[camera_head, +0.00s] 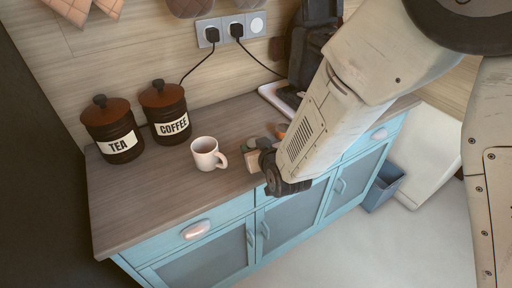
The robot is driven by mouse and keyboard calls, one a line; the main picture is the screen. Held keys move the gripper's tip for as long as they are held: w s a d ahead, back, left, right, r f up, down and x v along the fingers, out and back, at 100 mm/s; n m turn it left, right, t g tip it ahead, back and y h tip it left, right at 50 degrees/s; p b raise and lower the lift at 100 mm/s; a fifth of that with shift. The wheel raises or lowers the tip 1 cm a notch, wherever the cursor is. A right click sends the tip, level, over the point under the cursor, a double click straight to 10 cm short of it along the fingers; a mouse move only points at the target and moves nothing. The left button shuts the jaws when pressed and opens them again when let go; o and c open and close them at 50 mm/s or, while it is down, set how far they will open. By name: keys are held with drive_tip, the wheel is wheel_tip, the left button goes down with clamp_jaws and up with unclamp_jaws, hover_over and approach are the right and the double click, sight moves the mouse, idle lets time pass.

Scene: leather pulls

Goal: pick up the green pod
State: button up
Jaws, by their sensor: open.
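A small green shape, which looks like the green pod (250,143), shows on the wooden counter just right of the white mug. It is small and partly hidden behind my gripper. My gripper (256,156) is at the end of my arm, low over the counter and very close to the green pod. It is open. Its fingers are small and partly hidden by my wrist, and I cannot tell whether they touch the pod.
The white mug (208,154) stands left of my gripper. TEA (112,130) and COFFEE (166,112) jars stand behind it. An orange item (281,130) lies beside my arm. A dark appliance (310,45) stands at the back. The counter's front left (140,210) is clear.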

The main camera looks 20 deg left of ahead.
drive_tip(key=shift+w+a+f, duration=0.15)
drive_tip(key=shift+w+a, duration=0.1)
drive_tip(key=c, duration=0.7)
